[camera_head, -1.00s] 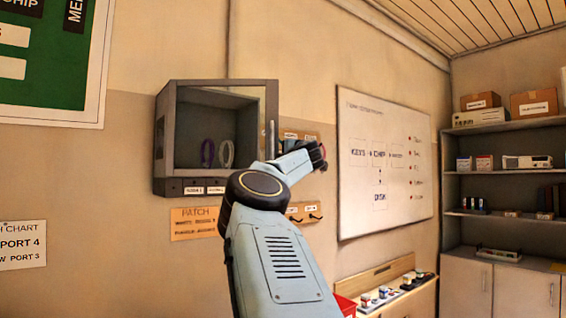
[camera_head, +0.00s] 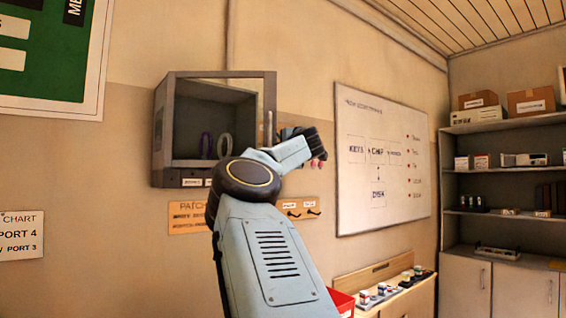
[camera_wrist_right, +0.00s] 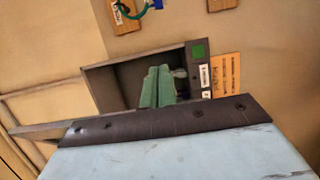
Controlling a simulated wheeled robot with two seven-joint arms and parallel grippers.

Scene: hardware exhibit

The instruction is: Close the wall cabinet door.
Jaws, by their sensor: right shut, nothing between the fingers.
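The grey wall cabinet (camera_head: 163,135) hangs on the wall left of centre in the head view. Its framed door (camera_head: 226,75) stands open, with an upright handle (camera_head: 269,126) near its right edge. Two rings, one purple and one pale, show inside. My right gripper (camera_head: 316,160) is to the right of the handle; contact with the door cannot be told. In the right wrist view the cabinet (camera_wrist_right: 112,66) is tilted, and my shut, empty green fingers (camera_wrist_right: 158,86) show in front of its opening. My left gripper is out of view.
An orange sign (camera_head: 187,217) is below the cabinet, with a small hook board (camera_head: 300,208) to its right. A whiteboard (camera_head: 382,165) hangs farther right. Shelves (camera_head: 505,185) stand at the far right, and a red bin (camera_head: 342,302) is low near my arm.

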